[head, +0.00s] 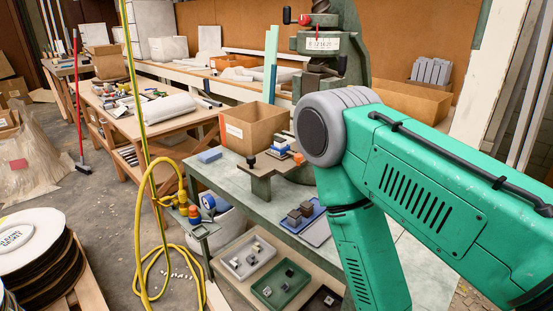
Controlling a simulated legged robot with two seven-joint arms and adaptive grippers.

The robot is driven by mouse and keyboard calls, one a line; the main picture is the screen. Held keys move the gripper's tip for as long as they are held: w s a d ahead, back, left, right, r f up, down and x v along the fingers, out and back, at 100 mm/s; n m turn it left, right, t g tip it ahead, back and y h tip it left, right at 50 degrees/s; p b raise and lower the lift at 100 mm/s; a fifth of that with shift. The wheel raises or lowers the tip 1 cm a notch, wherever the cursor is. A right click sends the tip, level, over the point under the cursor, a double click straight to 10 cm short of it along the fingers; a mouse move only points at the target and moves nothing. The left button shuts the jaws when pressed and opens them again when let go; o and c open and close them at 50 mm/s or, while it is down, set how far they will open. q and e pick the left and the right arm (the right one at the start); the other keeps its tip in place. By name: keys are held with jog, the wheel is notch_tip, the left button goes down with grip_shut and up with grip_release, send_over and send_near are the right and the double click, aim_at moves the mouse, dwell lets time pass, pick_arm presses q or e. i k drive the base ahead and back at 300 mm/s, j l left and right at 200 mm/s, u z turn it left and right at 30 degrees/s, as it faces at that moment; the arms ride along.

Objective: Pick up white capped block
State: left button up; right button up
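A light grey tray (228,272) on the low shelf at bottom centre holds a few small blocks. One of its blocks (257,246) looks pale on top, but it is too small to tell whether it is a white capped block. A green tray (262,291) beside it holds small dark and light blocks. A dark tray (312,306) with a light-topped piece is partly cut off by the bottom edge and close to my arm. My green right arm fills the right side and hides part of the bench. Neither gripper is in view.
A yellow hose (146,225) hangs at left. Stacked discs (30,262) stand at bottom left. Floor between is mostly clear.

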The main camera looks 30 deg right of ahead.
aim_at(280, 143)
jog(key=z, duration=0.4)
jog(key=i+j+z, duration=0.1)
jog(key=z, duration=0.4)
jog(key=i+j+z, duration=0.1)
jog(key=z, duration=0.35)
jog(key=j+z, duration=0.2)
jog(key=z, duration=0.3)
jog(key=j+z, duration=0.25)
jog(key=z, duration=0.2)
jog(key=i, duration=0.05)
